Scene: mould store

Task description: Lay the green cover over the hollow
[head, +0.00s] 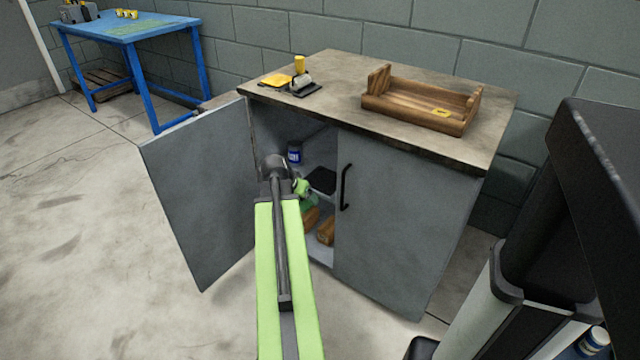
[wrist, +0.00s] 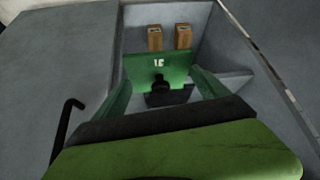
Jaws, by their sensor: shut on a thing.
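The green cover (wrist: 175,62) is a flat plate with a pale number mark and a dark knob. In the wrist view it is between the fingers of my gripper (wrist: 160,84), which is shut on it. In the head view my gripper (head: 301,186) reaches into the open left side of the grey cabinet (head: 395,225), and a little of the green cover (head: 309,202) shows below it. No hollow can be made out in either view; my arm and the cover hide part of the inside.
Two wooden blocks (head: 326,231) lie low in the cabinet, beyond the cover in the wrist view. A blue jar (head: 294,154) and a dark flat thing (head: 322,181) are inside. The open door (head: 200,190) stands left; the shut right door has a black handle (head: 345,187). A wooden tray (head: 415,112) is on top.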

